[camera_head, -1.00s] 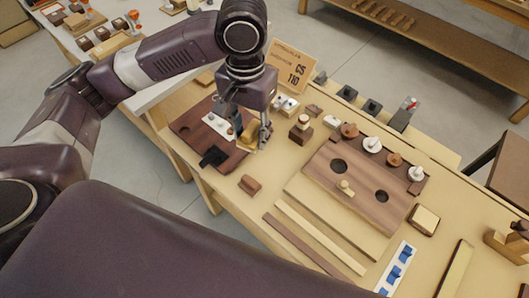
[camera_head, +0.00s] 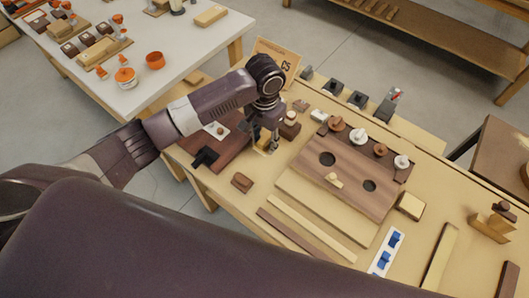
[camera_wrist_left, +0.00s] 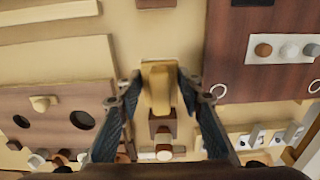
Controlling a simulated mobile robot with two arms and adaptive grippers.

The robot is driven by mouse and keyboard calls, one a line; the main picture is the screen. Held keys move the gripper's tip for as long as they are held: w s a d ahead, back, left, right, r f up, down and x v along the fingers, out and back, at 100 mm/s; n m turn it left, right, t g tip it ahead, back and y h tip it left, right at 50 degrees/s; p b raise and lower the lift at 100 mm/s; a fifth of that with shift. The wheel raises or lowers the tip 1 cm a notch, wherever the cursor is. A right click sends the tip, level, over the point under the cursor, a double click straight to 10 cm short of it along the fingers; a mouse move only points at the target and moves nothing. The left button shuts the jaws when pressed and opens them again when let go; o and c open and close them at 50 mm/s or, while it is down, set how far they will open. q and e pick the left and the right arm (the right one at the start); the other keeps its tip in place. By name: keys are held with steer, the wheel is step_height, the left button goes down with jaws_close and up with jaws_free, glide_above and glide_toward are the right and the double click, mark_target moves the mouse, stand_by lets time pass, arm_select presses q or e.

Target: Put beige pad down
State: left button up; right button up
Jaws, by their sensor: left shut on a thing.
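The beige pad (camera_wrist_left: 158,95) is between the two fingers of my left gripper (camera_wrist_left: 159,78) in the left wrist view, and the fingers are shut on it. In the head view the left gripper (camera_head: 268,143) points down over the bench, beside the right edge of a dark brown board (camera_head: 226,150). There the pad (camera_head: 262,145) shows only in part, behind the fingers. I cannot tell whether the pad touches the bench. My right gripper is not in view.
A small brown block (camera_head: 242,183) lies on the bench in front of the gripper. A stacked block (camera_head: 290,126) stands close behind it. A brown board with holes (camera_head: 348,180) lies to the right. Beige bench top (camera_head: 262,180) is bare between them.

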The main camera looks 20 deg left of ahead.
mark_target(264, 160)
arm_select(q)
step_height(264, 160, down, 3)
steer(key=shift+f, duration=0.2)
step_height(264, 160, down, 3)
steer(key=shift+f+p, duration=0.2)
steer(key=shift+p, duration=0.1)
steer(key=shift+f, duration=0.45)
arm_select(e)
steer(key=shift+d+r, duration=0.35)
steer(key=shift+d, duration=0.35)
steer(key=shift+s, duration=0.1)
arm_select(q)
steer(key=shift+f, duration=0.2)
steer(key=o, duration=1)
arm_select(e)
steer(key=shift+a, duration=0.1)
arm_select(q)
steer(key=shift+r, duration=0.1)
